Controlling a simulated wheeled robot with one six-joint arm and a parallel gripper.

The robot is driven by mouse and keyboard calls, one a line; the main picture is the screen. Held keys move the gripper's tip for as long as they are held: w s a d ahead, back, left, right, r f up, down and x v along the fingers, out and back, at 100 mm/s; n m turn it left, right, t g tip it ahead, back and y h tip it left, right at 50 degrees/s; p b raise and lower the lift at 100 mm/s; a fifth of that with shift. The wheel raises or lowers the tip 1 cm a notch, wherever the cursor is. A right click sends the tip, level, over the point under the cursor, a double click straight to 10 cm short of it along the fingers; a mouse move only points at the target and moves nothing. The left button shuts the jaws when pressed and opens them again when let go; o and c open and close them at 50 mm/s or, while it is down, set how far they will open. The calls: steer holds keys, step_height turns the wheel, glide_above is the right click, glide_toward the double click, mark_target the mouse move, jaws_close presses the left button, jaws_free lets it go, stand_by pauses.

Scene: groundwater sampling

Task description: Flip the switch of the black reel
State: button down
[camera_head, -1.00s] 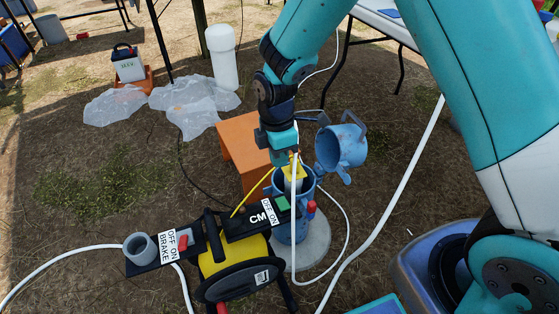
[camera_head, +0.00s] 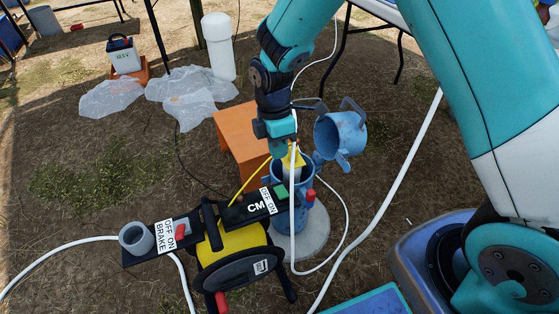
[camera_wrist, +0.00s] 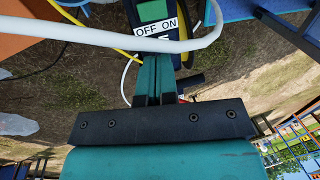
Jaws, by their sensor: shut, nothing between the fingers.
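The black reel (camera_head: 248,276) with a yellow drum (camera_head: 230,243) stands at the lower centre of the head view. A green patch (camera_head: 281,191) sits beside the right label. My gripper (camera_head: 279,152) is above the right end of the bar, pointing down. In the wrist view its shut, empty fingers (camera_wrist: 154,58) are just below the OFF ON label (camera_wrist: 157,28). I cannot tell whether they touch the bar.
A blue well pipe (camera_head: 280,220) with its open cap (camera_head: 342,135) stands behind the reel. A white tube (camera_head: 346,215) loops near my gripper and crosses the wrist view. An orange step (camera_head: 240,140) is behind. Bare ground lies to the left.

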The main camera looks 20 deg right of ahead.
mark_target(282, 195)
steer(key=f+b, duration=0.1)
steer(key=f, duration=0.3)
steer(key=s+f+b, duration=0.1)
steer(key=f, duration=0.3)
steer(key=s+f+b, duration=0.1)
steer(key=f, duration=0.3)
steer(key=shift+s+d+f+b, duration=0.1)
steer(key=shift+s+b, duration=0.05)
steer(key=shift+b, duration=0.2)
